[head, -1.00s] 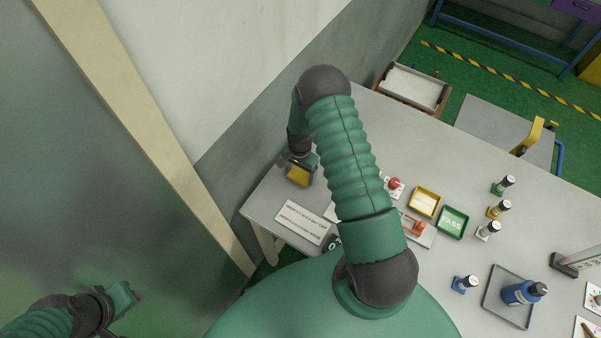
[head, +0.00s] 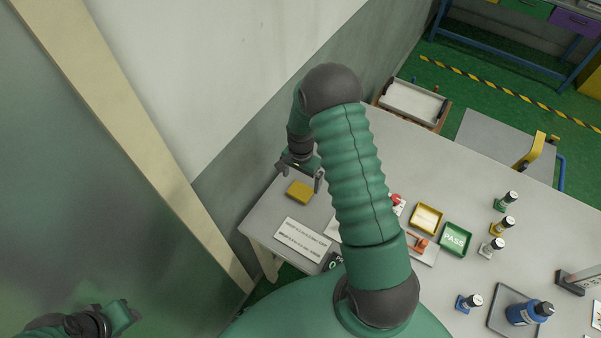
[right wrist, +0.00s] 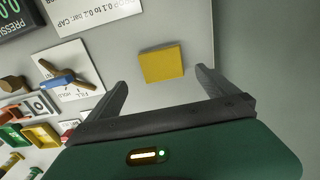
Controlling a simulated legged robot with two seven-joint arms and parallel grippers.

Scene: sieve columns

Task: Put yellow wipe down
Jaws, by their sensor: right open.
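The yellow wipe (head: 299,192) is a small flat yellow block lying on the grey table near its left end. In the right wrist view the wipe (right wrist: 162,63) lies flat, ahead of the fingertips. My right gripper (head: 300,173) is open and empty, just behind the wipe in the head view. Its two fingers (right wrist: 160,82) are spread wide and apart from the wipe. My left gripper (head: 128,312) is at the lower left, away from the table; I cannot tell how its jaws stand.
A white printed card (head: 302,240) lies in front of the wipe. A yellow tray (head: 426,218), a green PASS tray (head: 455,239), several small bottles and a blue bottle (head: 529,312) stand to the right. A wall (head: 240,110) rises behind the table's left end.

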